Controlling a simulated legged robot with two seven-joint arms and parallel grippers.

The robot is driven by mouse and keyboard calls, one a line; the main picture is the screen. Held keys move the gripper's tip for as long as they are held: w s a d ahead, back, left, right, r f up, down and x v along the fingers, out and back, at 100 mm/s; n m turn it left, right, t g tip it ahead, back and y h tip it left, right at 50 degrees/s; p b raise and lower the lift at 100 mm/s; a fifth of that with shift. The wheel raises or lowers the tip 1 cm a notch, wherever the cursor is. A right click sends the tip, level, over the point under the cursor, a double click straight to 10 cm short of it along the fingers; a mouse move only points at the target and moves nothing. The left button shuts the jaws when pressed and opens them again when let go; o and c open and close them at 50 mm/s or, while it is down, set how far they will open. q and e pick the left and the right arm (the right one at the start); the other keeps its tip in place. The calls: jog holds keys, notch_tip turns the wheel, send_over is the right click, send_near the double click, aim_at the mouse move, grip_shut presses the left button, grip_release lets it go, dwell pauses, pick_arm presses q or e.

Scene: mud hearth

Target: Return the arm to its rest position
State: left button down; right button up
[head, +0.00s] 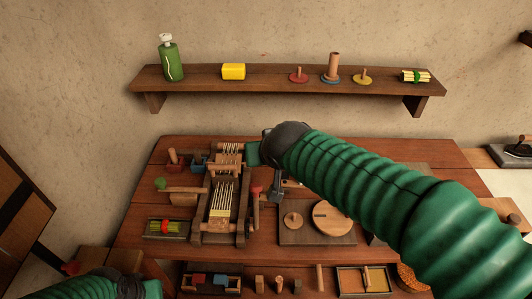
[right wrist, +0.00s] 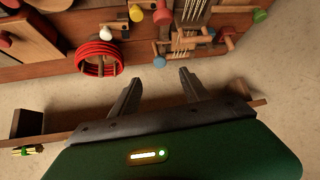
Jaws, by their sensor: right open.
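My right arm, in a green ribbed sleeve, reaches in from the right of the head view over the workbench (head: 130,250). Its gripper (head: 276,190) is over the middle of the bench, beside the wooden frame with pale rods (head: 240,205), partly hidden by the dark wrist. In the right wrist view the two dark fingers of my right gripper (right wrist: 160,76) stand apart with nothing between them. My left arm shows only as a green sleeve and dark cuff at the bottom left of the head view; its fingers are not visible.
A round wooden disc (head: 333,217) lies right of the frame. A red coil (right wrist: 97,58) shows in the right wrist view.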

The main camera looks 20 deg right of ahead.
jog(key=s+d+f+g+p, duration=0.3)
jog(key=s+f, duration=0.5)
jog(key=s, duration=0.1)
jog(key=s+d+f+g+p, duration=0.3)
jog(key=s+f, duration=0.5)
jog(key=s, duration=0.1)
jog(key=shift+s+d+f+n, duration=0.2)
jog(key=shift+s+n, duration=0.1)
jog(key=shift+a, duration=0.1)
